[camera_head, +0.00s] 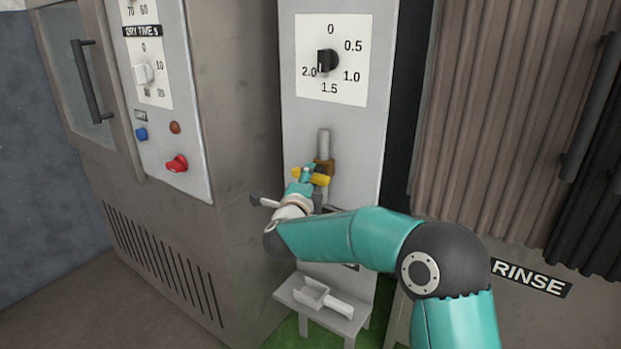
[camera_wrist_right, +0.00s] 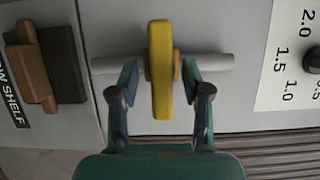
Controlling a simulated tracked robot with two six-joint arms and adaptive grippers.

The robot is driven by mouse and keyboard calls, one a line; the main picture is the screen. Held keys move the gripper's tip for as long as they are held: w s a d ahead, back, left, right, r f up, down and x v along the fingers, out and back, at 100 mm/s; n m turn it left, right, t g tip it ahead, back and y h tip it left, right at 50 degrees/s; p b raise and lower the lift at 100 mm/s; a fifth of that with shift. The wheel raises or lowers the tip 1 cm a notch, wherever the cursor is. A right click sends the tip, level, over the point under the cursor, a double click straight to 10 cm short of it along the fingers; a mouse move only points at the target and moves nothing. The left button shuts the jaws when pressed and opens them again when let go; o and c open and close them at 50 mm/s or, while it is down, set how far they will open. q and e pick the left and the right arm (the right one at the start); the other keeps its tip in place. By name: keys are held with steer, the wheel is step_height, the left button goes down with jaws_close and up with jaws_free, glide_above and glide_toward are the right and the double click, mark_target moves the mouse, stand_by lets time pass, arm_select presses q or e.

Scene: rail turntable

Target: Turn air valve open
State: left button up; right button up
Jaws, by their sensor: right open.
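The air valve has a yellow handle (camera_head: 322,180) on an upright grey pipe (camera_head: 324,146) on the grey panel below the dial. In the right wrist view the yellow handle (camera_wrist_right: 160,50) lies across the pipe (camera_wrist_right: 214,63). My right gripper (camera_head: 304,178) is at the valve and covers part of it in the head view. In the right wrist view its two fingers (camera_wrist_right: 160,85) are open, one on each side of the handle, with gaps between. My left gripper is not in view.
A black dial (camera_head: 327,61) sits above the valve. A cabinet with a red knob (camera_head: 177,163) stands at left. A small stand (camera_head: 284,291) with a white scoop (camera_head: 313,293) is below. The right wrist view shows a brown latch (camera_wrist_right: 36,68) beside a partly cut-off SHELF label.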

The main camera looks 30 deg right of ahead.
steer(key=shift+x, duration=0.8)
steer(key=shift+c, duration=0.3)
jaws_close()
steer(key=shift+n+p, duration=0.3)
steer(key=shift+p, duration=0.5)
steer(key=n+g+p, duration=0.2)
steer(key=n+p, duration=0.1)
steer(key=p, duration=0.5)
steer(key=n+g+p, duration=0.2)
steer(key=n+p, duration=0.2)
steer(key=p, duration=0.5)
steer(key=n+g+y+p, duration=0.1)
steer(key=n+g+p, duration=0.1)
steer(key=p, duration=0.7)
steer(key=shift+a+r+n, duration=0.1)
steer(key=shift+a+n, duration=0.05)
steer(key=shift+n, duration=0.75)
steer(key=shift+f+n+g+h+p, duration=0.15)
steer(key=shift+n+g+p, duration=0.35)
steer(key=shift+p, duration=0.35)
steer(key=shift+f+n+g+h+p, duration=0.15)
steer(key=shift+n+g+p, duration=0.25)
steer(key=shift+n+p, duration=0.3)
